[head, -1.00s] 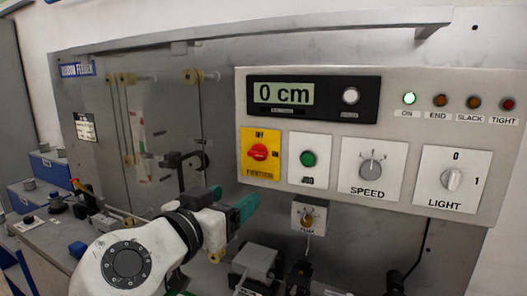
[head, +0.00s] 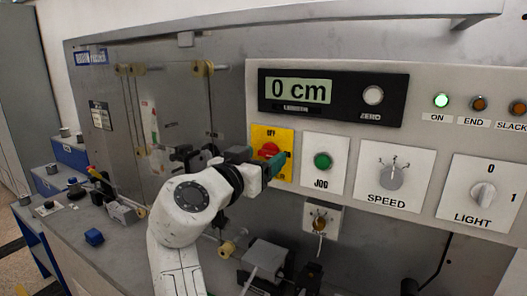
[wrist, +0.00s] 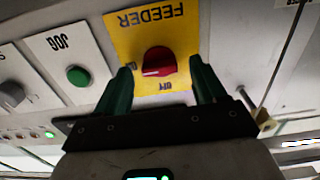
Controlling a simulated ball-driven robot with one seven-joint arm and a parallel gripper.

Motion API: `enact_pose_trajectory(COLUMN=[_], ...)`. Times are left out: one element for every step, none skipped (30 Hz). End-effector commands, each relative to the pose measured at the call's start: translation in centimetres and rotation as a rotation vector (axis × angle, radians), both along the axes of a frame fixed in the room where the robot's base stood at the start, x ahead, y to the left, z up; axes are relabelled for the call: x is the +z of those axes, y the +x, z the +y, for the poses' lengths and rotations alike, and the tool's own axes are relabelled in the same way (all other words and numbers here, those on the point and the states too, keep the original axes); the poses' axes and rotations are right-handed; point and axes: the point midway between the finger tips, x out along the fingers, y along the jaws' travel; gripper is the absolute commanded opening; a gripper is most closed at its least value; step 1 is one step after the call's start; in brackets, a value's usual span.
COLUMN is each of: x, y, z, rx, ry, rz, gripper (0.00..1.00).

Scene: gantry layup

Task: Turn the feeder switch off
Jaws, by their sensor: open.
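The feeder switch is a red rotary knob (wrist: 158,62) on a yellow plate (wrist: 190,35) marked FEEDER, shown upside down in the wrist view. In the head view the red knob (head: 269,150) shows on its yellow plate (head: 286,135), with OFF printed at the top. My gripper (wrist: 160,85) is open, with one green finger on each side of the knob in the wrist view. I cannot tell whether the fingers touch it. In the head view my gripper (head: 277,166) is at the plate and hides its lower part. The green ON lamp (head: 441,100) is lit.
To the right of the switch are the green JOG button (head: 322,160), the SPEED knob (head: 391,177) and the LIGHT knob (head: 483,195). A smaller knob plate (head: 321,218) sits below JOG.

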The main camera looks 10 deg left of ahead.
Motion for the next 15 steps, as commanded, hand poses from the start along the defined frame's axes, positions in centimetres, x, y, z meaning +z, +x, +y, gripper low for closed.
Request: enact_pose_trajectory(x=[0.15,0.11,0.07,0.06,0.04,0.0,-0.02,-0.04,-0.05,-0.06,-0.06,-0.05,-0.05,-0.05,-0.05], y=[0.48,0.7,0.92,1.05,1.16,1.25,1.29,1.32,1.32,1.32,1.32,1.31,1.31,1.3,1.3], z=[-0.21,-0.3,-0.39,-0.44,-0.46,-0.49,-0.5,-0.5,-0.5,-0.5,-0.5,-0.5,-0.5,-0.49,-0.49], rx=[-0.001,-0.002,-0.001,-0.001,-0.001,0.0,0.0,0.0,0.0,0.0,0.0,0.0,0.0,0.0,0.0], ry=[0.0,0.0,0.0,0.0,0.0,0.0,0.0,0.0,0.0,0.0,0.0,0.0,0.0,0.0,0.0], rz=[0.0,0.001,0.0,0.0,0.0,0.0,0.0,0.0,0.0,0.0,0.0,0.0,0.0,0.0,0.0], gripper=[0.7,0.7,0.7,0.7,0.7,0.7,0.7,0.7,0.7,0.7,0.7,0.7,0.7,0.7,0.66])
